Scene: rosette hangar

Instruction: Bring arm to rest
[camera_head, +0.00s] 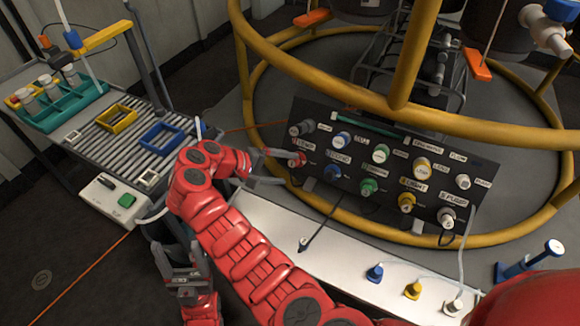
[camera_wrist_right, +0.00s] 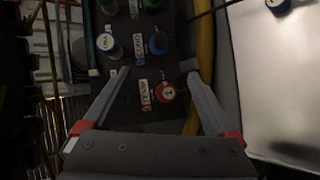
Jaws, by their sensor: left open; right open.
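My right arm's red links cross the head view, ending at my right gripper (camera_head: 272,167), which is open beside the upper-left part of the dark connector panel (camera_head: 330,120). In the right wrist view my right gripper (camera_wrist_right: 155,90) has its fingers spread wide, with a red-ringed connector (camera_wrist_right: 166,92) seen between them; nothing is clearly held. The red connector (camera_head: 297,160) is close to the fingertips in the head view; contact cannot be told. My left gripper (camera_head: 185,280) is low at the left, below the right arm's elbow, open and partly hidden.
A yellow tubular frame (camera_head: 420,122) surrounds the panel. A white ledge (camera_head: 270,225) runs below it, with blue, yellow and white plugs (camera_head: 412,290) at its right. At left, a roller table (camera_head: 150,135) bears yellow and blue frames and a teal tray (camera_head: 75,105).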

